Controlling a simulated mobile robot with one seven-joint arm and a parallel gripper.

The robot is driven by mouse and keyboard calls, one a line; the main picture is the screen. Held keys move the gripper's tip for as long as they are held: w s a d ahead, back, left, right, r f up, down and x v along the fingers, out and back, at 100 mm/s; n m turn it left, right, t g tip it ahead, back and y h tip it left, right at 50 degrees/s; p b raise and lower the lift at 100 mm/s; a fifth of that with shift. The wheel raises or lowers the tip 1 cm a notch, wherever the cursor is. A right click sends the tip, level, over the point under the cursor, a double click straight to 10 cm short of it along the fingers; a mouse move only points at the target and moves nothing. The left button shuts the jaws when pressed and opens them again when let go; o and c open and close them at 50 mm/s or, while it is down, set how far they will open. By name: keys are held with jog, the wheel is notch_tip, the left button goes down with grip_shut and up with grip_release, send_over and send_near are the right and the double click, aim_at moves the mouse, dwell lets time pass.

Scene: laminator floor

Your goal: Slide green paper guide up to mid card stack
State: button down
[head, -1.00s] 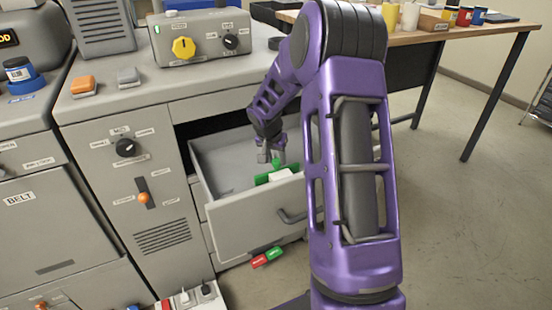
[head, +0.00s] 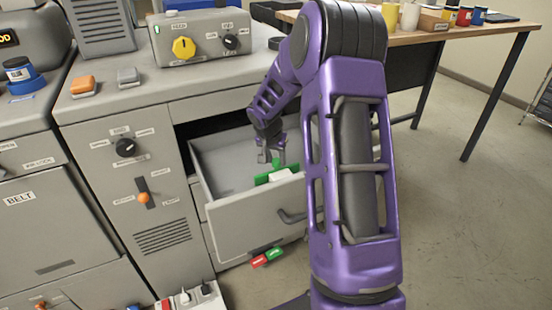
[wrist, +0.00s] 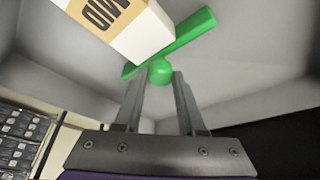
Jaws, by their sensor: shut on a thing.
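The green paper guide (head: 262,179) is in the open drawer, a strip with a round knob. In the wrist view the guide (wrist: 190,33) runs along the end of the white mid card stack (wrist: 112,28), which has a yellow label reading MID. The two look very close; I cannot tell whether they touch. The stack also shows in the head view (head: 282,175) near the drawer front. My gripper (wrist: 160,76) is shut on the guide's knob, with a finger on each side. In the head view my gripper (head: 272,158) reaches down into the drawer.
The grey drawer (head: 250,222) is pulled out, its walls around my gripper. Red and green tags (head: 266,257) show below its front. A control box (head: 203,38) stands on the cabinet above. The drawer's left part is bare.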

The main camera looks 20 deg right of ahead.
dwell(0.3)
jog(key=shift+s+f+b, duration=0.15)
jog(key=shift+s+b, duration=0.15)
jog(key=shift+b, duration=0.3)
jog(key=shift+s, duration=0.2)
jog(key=c, duration=0.5)
grip_release()
jog(key=shift+s, duration=0.1)
jog(key=shift+r, duration=0.25)
